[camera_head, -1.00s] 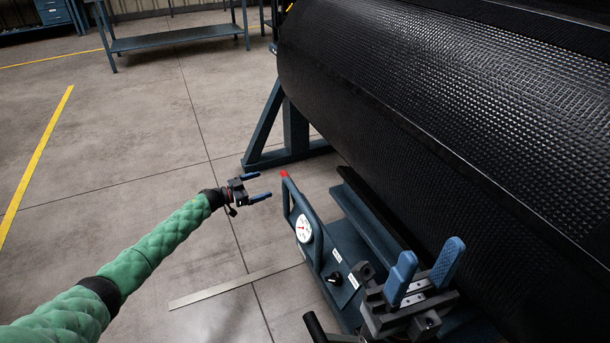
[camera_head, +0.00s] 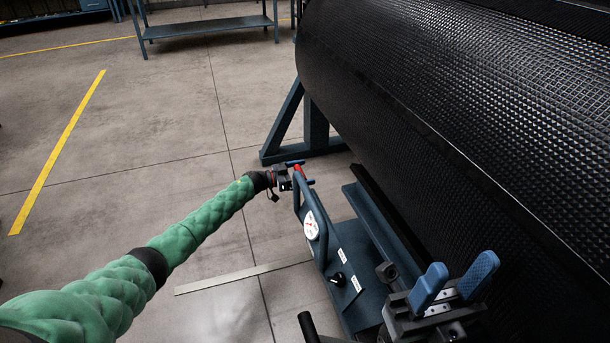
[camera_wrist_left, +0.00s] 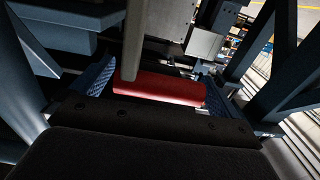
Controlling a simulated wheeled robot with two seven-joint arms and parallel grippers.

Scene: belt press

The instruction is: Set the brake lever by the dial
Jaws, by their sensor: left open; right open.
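The brake lever's red grip (camera_head: 299,170) is at the far end of the blue control panel. It also shows in the left wrist view (camera_wrist_left: 165,89), with a grey bar crossing in front of it. My left gripper (camera_head: 301,173) is at this grip, open, with a blue finger at either end of the red part in the wrist view. I cannot tell whether the fingers touch it. The round white dial (camera_head: 311,226) is on the panel's side; its reading is too small to tell. My right gripper (camera_head: 456,277) is open and empty at the near right.
A blue panel (camera_head: 352,247) carries a black knob (camera_head: 337,279) and white labels. A blue tubular rail runs along its left side. The large black belt roll (camera_head: 450,120) fills the right. A blue stand leg (camera_head: 315,125) is behind the lever. Open floor lies left.

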